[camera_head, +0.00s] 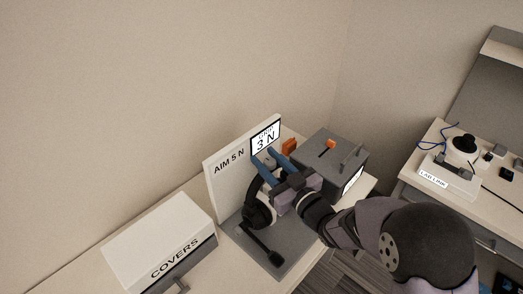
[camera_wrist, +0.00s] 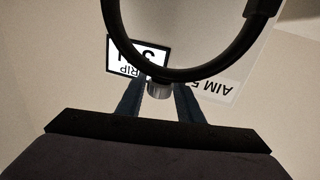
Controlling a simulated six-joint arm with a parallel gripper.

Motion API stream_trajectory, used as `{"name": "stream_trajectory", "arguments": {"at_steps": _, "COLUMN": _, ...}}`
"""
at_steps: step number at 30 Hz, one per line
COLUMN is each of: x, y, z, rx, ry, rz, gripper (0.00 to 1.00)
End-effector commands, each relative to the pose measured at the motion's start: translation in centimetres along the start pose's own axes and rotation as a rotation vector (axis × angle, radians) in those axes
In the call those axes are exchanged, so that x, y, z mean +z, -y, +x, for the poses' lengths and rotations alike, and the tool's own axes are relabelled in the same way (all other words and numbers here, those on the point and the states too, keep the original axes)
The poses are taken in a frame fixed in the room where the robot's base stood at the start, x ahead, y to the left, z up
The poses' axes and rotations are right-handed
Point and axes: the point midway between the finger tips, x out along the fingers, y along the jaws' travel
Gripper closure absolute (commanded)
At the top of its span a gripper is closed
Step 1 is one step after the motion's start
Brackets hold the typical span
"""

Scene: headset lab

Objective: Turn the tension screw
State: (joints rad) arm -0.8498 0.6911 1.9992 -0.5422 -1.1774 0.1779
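The headset (camera_head: 260,212) with its boom microphone (camera_head: 261,247) is on a stand with a grey base. Its black headband (camera_wrist: 240,45) arcs across the wrist view. A small silver cylinder, which looks like the tension screw (camera_wrist: 160,89), shows below the band, between the two blue fingers. My gripper (camera_head: 267,156) reaches over the headset in front of the display. In the wrist view, my gripper's fingers (camera_wrist: 160,84) stand apart on either side of the screw; I cannot tell whether they touch it. The display (camera_head: 265,138) reads 3 N, beside the words AIM 5 N.
A white box marked COVERS (camera_head: 160,240) stands at left. A grey box (camera_head: 340,160) with an orange lever stands close at right, with an orange piece (camera_head: 289,146) beside it. A side bench (camera_head: 470,185) holds small devices.

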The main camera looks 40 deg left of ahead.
Motion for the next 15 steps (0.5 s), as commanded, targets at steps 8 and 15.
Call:
{"name": "stream_trajectory", "arguments": {"at_steps": 8, "x": 0.0, "y": 0.0, "z": 2.4, "rx": 0.000, "ry": 0.000, "rz": 0.001, "gripper": 0.67}}
{"name": "stream_trajectory", "arguments": {"at_steps": 15, "x": 0.0, "y": 0.0, "z": 2.8, "rx": 0.000, "ry": 0.000, "rz": 0.001, "gripper": 0.67}}
